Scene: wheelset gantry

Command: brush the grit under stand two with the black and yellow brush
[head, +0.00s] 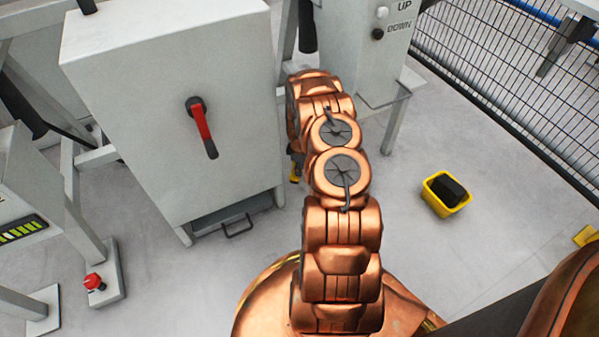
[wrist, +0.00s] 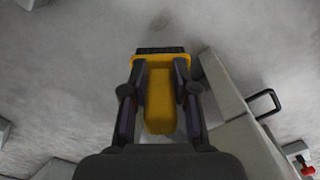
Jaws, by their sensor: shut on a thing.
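My gripper (wrist: 160,78) is shut on the yellow handle of the brush (wrist: 160,108). The brush's black bristle edge (wrist: 160,50) points up the wrist view, over the pale grey floor. Whether the bristles touch the floor, I cannot tell. A small, faint dark patch (wrist: 160,21) on the floor lies ahead of the bristles; it may be grit. In the head view only a sliver of the yellow brush (head: 294,174) shows beside my copper arm, which hides the gripper. No label marks stand two in these frames.
A grey cabinet (head: 160,100) with a red lever (head: 205,130) stands left of my arm; its low drawer handle (wrist: 264,103) is close right of the brush. A yellow bin (head: 440,205) holding a black thing stands on open floor. Mesh fencing (head: 510,85) runs along the right.

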